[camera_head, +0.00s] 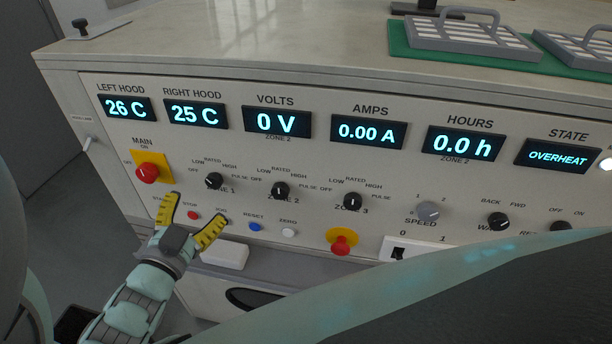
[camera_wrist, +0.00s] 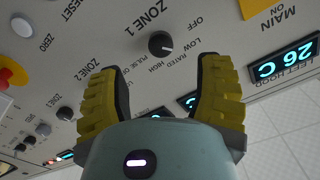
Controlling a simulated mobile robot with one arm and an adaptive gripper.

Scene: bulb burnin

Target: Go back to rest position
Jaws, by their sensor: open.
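My gripper (camera_head: 192,218) is open and empty, with its two yellow ribbed fingers spread apart in front of the lower left of the control panel (camera_head: 300,150). In the head view its fingertips lie over the area of the red stop button (camera_head: 193,215), below the red main switch (camera_head: 147,172) and the zone 1 knob (camera_head: 214,181). In the wrist view the panel appears upside down, and the zone 1 knob (camera_wrist: 161,43) shows beyond the gap between the fingers (camera_wrist: 163,75). I cannot tell whether a fingertip touches the panel.
Displays read 26 C, 25 C, 0 V, 0.00 A, 0.0 h and the state display (camera_head: 557,155) reads OVERHEAT. A red emergency button (camera_head: 342,241) on yellow sits lower down. Grey racks (camera_head: 470,38) stand on a green mat (camera_head: 402,50) on the bench top. Floor (camera_head: 60,220) shows at left.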

